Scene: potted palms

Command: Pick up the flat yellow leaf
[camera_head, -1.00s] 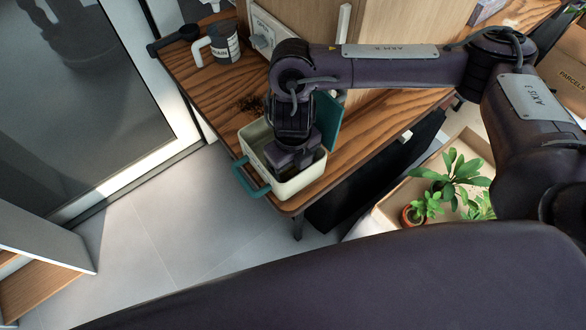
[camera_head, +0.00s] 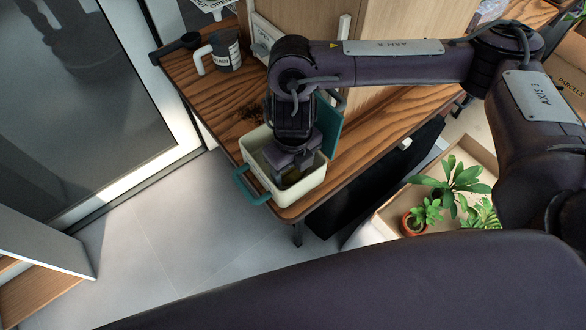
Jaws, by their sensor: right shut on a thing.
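My right gripper (camera_head: 289,170) is inside the mouth of a cream box (camera_head: 303,189) on the wooden table, pointing down. The box has a teal handle (camera_head: 245,186) and an upright teal lid (camera_head: 328,125). The gripper is shut on a small yellowish thing, which looks like the yellow leaf (camera_head: 291,177); only a bit of it shows between and below the fingers. The fingertips are partly hidden by the wrist and the box. My left gripper is not in view.
A dark mug (camera_head: 226,50) with a white handle and a black scoop (camera_head: 176,46) stand at the table's back left. Dark crumbs (camera_head: 251,112) lie behind the box. A tray (camera_head: 387,217) with potted plants (camera_head: 455,187) is at the right.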

